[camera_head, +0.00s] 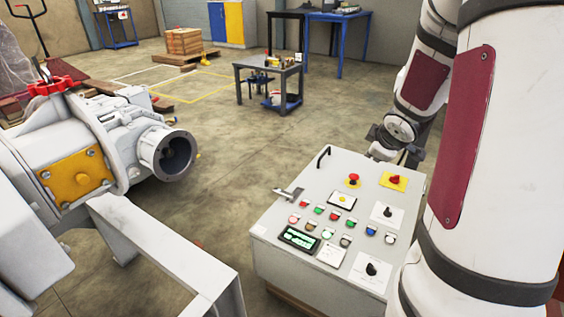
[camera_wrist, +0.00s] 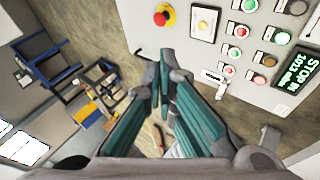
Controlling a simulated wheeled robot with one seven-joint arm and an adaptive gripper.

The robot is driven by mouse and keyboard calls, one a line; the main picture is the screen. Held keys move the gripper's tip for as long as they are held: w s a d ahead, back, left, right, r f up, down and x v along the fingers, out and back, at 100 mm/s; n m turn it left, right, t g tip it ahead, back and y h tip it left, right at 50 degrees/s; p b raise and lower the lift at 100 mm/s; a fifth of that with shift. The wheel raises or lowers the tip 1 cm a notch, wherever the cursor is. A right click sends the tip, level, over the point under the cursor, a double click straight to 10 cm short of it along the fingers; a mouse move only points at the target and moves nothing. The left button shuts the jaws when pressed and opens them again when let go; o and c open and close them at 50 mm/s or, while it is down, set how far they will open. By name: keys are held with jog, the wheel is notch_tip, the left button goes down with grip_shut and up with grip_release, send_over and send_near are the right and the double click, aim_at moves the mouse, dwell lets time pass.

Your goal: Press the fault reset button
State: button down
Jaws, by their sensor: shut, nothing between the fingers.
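The control panel (camera_head: 285,226) is a pale grey box with a sloping top. It carries rows of small red, green, white and blue buttons; a blue button (camera_head: 371,230) sits toward the right. Button labels are too small to read, so I cannot tell which is fault reset.
A small table (camera_head: 268,68) stands behind, with open floor between.

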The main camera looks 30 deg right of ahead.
jog(key=s+d+f+n+t+y+p, duration=0.1)
jog(key=d+f+n+y, duration=0.2)
jog(key=f, duration=0.6)
jog(key=n+t+y+p, duration=0.1)
jog(key=n+y, duration=0.1)
jog(key=y, duration=0.2)
send_over(369, 233)
notch_tip(369, 233, down, 5)
jog(key=shift+s, duration=0.1)
jog(key=shift+f, duration=0.1)
notch_tip(369, 233, down, 7)
jog(key=b, duration=0.6)
jog(key=shift+f+b, duration=0.1)
jog(key=shift+b, duration=0.2)
jog(key=shift+f+b, duration=0.5)
jog(key=shift+f, duration=0.25)
jog(key=shift+f, duration=0.4)
